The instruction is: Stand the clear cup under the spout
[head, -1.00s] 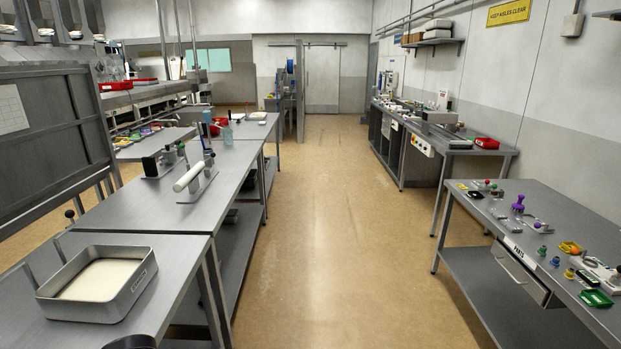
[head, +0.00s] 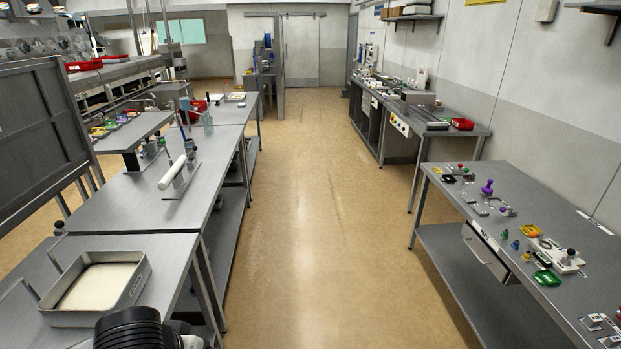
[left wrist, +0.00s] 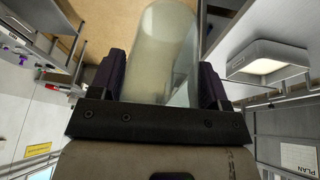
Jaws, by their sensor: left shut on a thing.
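The clear cup (left wrist: 165,35) is a see-through, slightly cloudy cylinder in the left wrist view. My left gripper (left wrist: 161,78) is shut on it, with one dark finger on each side of its wall. The cup's far end runs to the top of that picture. In the head view the cup and left gripper are not visible; only a black ribbed part of my arm shows at the bottom edge. I cannot pick out the spout with certainty in either view. My right gripper is in neither view.
A metal tray with pale contents (head: 139,284) sits on the near left bench (head: 176,255). Behind it a stand holds a white roller (head: 172,173). A parts table (head: 462,203) with several small items is at right. The aisle floor (head: 300,220) between is clear.

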